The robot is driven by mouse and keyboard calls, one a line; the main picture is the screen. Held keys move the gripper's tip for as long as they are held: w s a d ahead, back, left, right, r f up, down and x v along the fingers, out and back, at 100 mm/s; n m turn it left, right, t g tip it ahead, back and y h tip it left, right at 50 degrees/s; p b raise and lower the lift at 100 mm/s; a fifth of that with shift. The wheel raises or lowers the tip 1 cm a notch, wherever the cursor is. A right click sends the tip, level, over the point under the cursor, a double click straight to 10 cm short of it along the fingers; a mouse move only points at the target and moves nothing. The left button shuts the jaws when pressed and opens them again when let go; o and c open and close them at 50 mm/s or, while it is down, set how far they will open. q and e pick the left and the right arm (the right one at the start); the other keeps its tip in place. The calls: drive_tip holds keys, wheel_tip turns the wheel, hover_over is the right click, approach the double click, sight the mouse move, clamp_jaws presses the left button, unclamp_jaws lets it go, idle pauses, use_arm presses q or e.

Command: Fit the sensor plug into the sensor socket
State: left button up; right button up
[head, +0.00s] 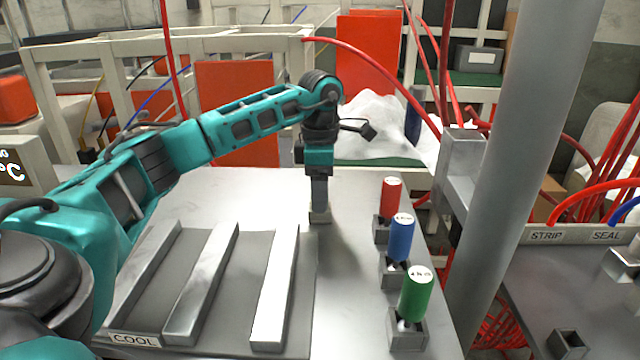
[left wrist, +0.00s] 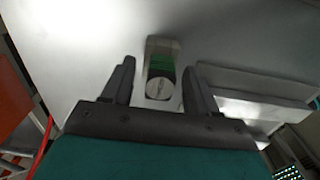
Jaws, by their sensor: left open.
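My left gripper (head: 319,205) points down at the far part of the grey table. In the left wrist view its two fingers (left wrist: 158,70) are spread, one on each side of a small upright piece. That piece (left wrist: 160,88) has a round pale end and a dark green band, with a pale metal block beside it; it may be the sensor plug, but I cannot tell for sure. In the head view only a small pale block (head: 320,216) shows at the fingertips. I cannot make out which part is the sensor socket. My right gripper is not in view.
Red (head: 391,195), blue (head: 400,238) and green (head: 416,293) cylinders stand in small metal holders along the table's right side. Metal bars (head: 275,290) lie on the near left by a COOL label (head: 135,340). A thick grey post (head: 525,150) rises at right.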

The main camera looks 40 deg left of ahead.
use_arm(q)
drive_tip(key=shift+c, duration=0.4)
drive_tip(key=c, duration=1)
drive_tip(key=shift+r+p, duration=0.4)
drive_tip(key=shift+p, duration=0.15)
drive_tip(key=shift+r, duration=0.15)
drive_tip(key=shift+r+p, duration=2.1)
drive_tip(key=shift+p, duration=0.15)
